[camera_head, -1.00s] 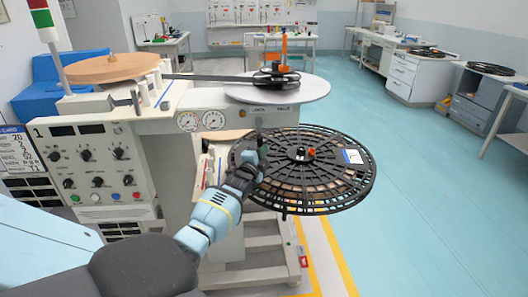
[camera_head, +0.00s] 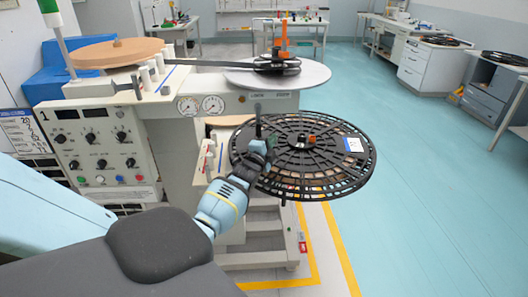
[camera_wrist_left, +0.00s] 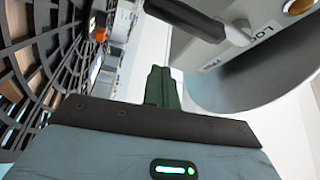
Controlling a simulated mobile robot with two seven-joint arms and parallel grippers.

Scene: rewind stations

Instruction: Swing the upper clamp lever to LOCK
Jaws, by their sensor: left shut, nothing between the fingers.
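The upper clamp lever (camera_head: 258,122) is a dark handle hanging nearly straight down from the front of the machine's upper arm, below a small LOCK label (camera_head: 257,95). In the left wrist view its black grip (camera_wrist_left: 188,16) crosses the top, with a pale pivot and the label beside it. My left gripper (camera_head: 264,147) is just below the lever's lower end, at the left rim of the black reel. Its green fingers (camera_wrist_left: 163,88) are closed with nothing between them. They appear apart from the grip. My right gripper is not in view.
The large black spoked reel (camera_head: 345,178) lies just right of my left gripper. Above are a pale disc (camera_head: 310,78) and an orange post (camera_head: 284,42). The control panel (camera_head: 85,150) stands left. Open turquoise floor (camera_head: 430,200) lies right.

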